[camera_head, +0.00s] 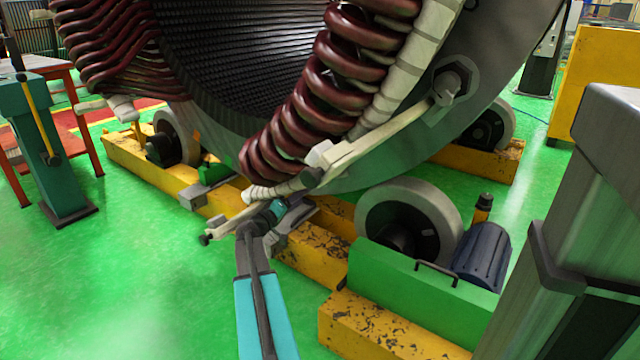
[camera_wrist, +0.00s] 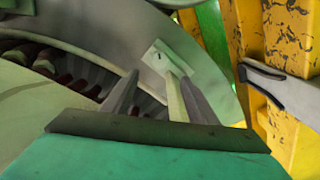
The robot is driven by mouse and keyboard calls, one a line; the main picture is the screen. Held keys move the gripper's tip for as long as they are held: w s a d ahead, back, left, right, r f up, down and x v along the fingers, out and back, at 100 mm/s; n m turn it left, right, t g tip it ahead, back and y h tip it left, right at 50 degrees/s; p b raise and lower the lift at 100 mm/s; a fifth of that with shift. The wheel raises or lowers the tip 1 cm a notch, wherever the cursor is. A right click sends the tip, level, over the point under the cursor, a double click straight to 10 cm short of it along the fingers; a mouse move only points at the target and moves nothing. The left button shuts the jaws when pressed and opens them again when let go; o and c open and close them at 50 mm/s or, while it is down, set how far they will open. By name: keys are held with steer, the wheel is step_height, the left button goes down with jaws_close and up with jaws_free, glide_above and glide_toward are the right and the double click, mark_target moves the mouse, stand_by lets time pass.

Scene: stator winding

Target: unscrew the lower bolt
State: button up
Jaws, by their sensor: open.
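The large stator ring (camera_head: 480,110) fills the upper middle of the head view, with dark red coils (camera_head: 345,65) inside its rim. A large hex bolt (camera_head: 452,80) sits high on the ring's right face. A cream bar (camera_head: 385,135) runs down from there toward the bottom. A dark bolt-like end (camera_head: 207,238) shows at the lower left end of another cream bar (camera_head: 230,222). My gripper (camera_head: 300,203) is low by the ring's bottom edge. In the wrist view my gripper (camera_wrist: 160,92) is open, with a cream rod (camera_wrist: 176,98) between its fingers; I cannot tell contact. A pale plate (camera_wrist: 158,56) lies beyond.
Yellow support beams (camera_head: 385,330) and rollers (camera_head: 410,220) stand under the ring. A green motor base (camera_head: 420,280) is to the right. A teal stand (camera_head: 50,140) and red table (camera_head: 85,125) are at left. Green floor at lower left is clear.

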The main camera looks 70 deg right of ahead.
steer(key=b+x, duration=0.3)
steer(key=x, duration=1)
steer(key=shift+d+b, duration=0.3)
steer(key=shift+b, duration=0.1)
steer(key=shift+s, duration=0.1)
steer(key=c, duration=1.1)
steer(key=shift+o, duration=0.2)
steer(key=shift+n, duration=0.4)
steer(key=shift+n+p, duration=2.2)
steer(key=shift+n, duration=1.5)
steer(key=shift+f, duration=0.1)
